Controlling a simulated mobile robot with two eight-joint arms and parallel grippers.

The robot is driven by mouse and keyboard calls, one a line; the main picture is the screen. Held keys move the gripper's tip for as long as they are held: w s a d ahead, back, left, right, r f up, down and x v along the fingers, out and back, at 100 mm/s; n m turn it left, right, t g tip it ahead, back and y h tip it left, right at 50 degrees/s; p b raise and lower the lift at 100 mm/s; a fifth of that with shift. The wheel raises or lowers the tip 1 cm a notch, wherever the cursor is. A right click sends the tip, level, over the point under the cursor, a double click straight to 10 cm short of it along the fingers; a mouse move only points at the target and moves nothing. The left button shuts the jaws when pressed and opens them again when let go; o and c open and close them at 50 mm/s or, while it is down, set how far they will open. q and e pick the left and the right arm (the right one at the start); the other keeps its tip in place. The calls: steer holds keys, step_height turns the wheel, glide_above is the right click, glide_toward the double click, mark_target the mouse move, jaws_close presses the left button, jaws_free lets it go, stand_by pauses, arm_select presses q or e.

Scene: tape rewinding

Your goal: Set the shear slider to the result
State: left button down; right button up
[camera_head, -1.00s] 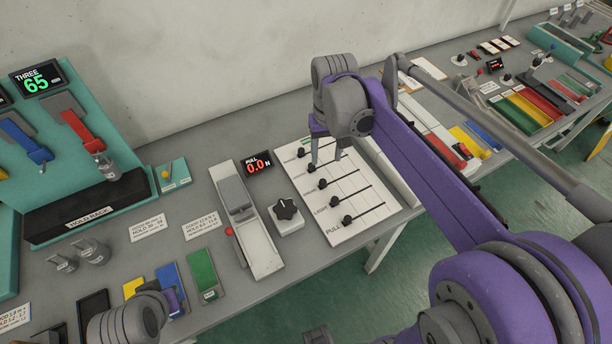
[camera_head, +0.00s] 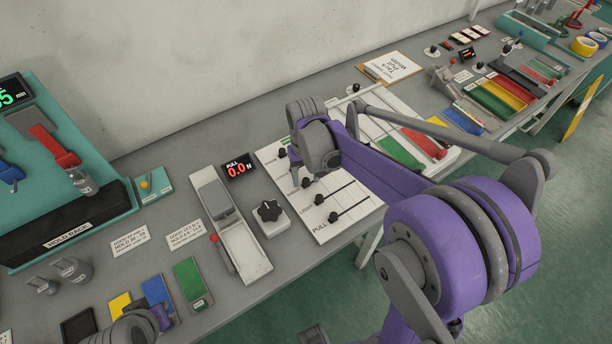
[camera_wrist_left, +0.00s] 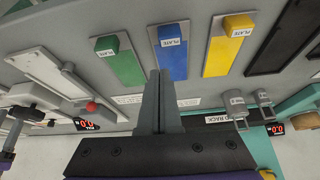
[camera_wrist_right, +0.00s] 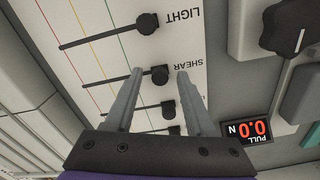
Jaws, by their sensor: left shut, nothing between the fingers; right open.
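The white slider board (camera_head: 332,233) lies on the bench, with several black knobs on slots crossed by coloured lines. The shear slider knob (camera_wrist_right: 160,74) sits at the label end of its slot, beside the word SHEAR; it also shows in the head view (camera_head: 306,183). My right gripper (camera_wrist_right: 160,72) is open, its fingertips on either side of the shear knob in the right wrist view; I cannot tell whether they touch it. The light slider knob (camera_wrist_right: 147,24) is just beyond. My left gripper (camera_wrist_left: 160,73) is shut and empty, near the coloured plates.
The pull display (camera_head: 236,169) reads 0.0 N. A black dial (camera_head: 269,212) and a grey-and-white device (camera_head: 240,245) stand left of the board. Green (camera_wrist_left: 120,60), blue (camera_wrist_left: 172,55) and yellow (camera_wrist_left: 228,48) plates lie near the left gripper. Other slider knobs flank the shear knob closely.

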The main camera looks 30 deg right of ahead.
jaws_close()
stand_by(1.4)
